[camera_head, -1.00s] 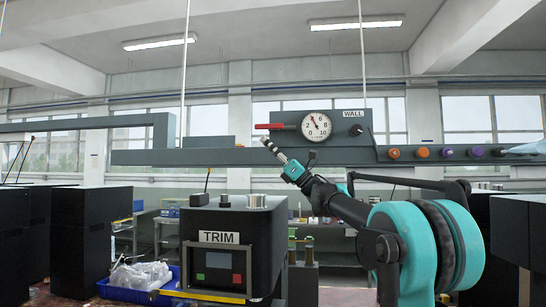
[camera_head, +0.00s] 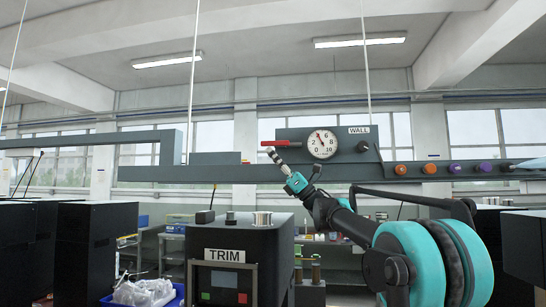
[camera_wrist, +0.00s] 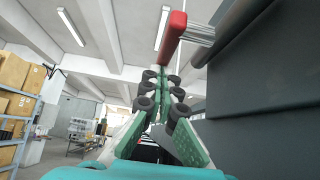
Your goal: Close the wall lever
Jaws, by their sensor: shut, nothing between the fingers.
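The wall lever (camera_head: 276,143) is a red handle pointing left from the grey panel labelled WALL, beside a round white gauge (camera_head: 322,143). It lies about level. My gripper (camera_head: 271,153) is shut and empty, its tip just below the red handle and overlapping its lower edge in the head view. In the wrist view the red handle (camera_wrist: 172,38) is above and slightly right of my fingertips (camera_wrist: 160,72), with its grey shaft running right to the dark panel. I cannot tell whether the fingers touch the handle.
The grey wall beam (camera_head: 210,173) runs behind my gripper, with several coloured knobs (camera_head: 430,168) at right. A black TRIM machine (camera_head: 240,245) stands below. A blue bin (camera_head: 112,299) with clear bags is at lower left. The dark panel (camera_wrist: 265,100) fills the wrist view's right side.

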